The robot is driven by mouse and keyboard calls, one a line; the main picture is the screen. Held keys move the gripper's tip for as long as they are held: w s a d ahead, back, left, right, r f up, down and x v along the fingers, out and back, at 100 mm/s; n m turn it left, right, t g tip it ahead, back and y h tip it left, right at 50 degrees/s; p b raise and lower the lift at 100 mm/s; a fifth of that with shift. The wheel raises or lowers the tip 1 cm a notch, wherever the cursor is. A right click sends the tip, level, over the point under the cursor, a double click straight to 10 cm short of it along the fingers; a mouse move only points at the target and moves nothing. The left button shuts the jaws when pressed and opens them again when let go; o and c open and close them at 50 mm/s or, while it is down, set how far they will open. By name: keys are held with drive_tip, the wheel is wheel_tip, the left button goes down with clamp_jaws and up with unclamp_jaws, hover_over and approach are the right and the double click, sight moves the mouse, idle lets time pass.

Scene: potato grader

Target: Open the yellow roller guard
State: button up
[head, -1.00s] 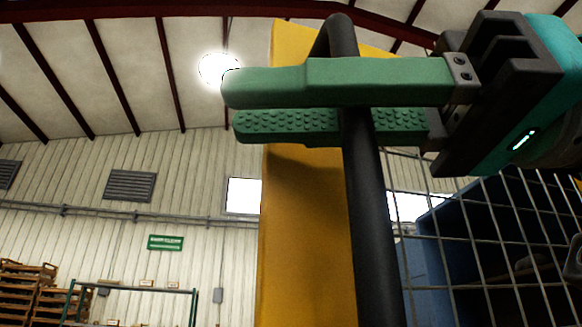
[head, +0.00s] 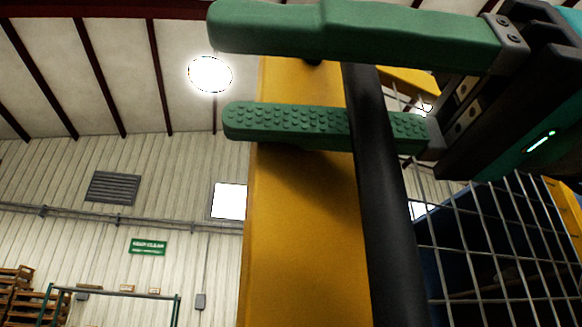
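The yellow roller guard (head: 300,240) is a tall upright panel in the middle of the head view. A thick black handle bar (head: 392,240) runs down its right side, slightly tilted. My gripper (head: 228,72), with green fingers, reaches in from the upper right. Its fingers are spread apart, one passing in front of the bar and the bumpy one behind it. The bar stands between them with a visible gap to the front finger. The bar's top is hidden behind that finger. The guard's hinges and lower part are out of view.
A wire mesh fence (head: 490,250) stands close on the right, with a dark blue machine part behind it and a yellow piece (head: 565,215) at the edge. Wooden pallets (head: 14,285) and a green rack (head: 110,295) are far off at lower left.

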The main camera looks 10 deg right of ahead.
drive_tip(key=shift+d, duration=0.15)
drive_tip(key=shift+s+d, duration=0.25)
drive_tip(key=shift+d, duration=1.65)
drive_tip(key=shift+s+d, duration=0.2)
drive_tip(key=shift+d, duration=1.65)
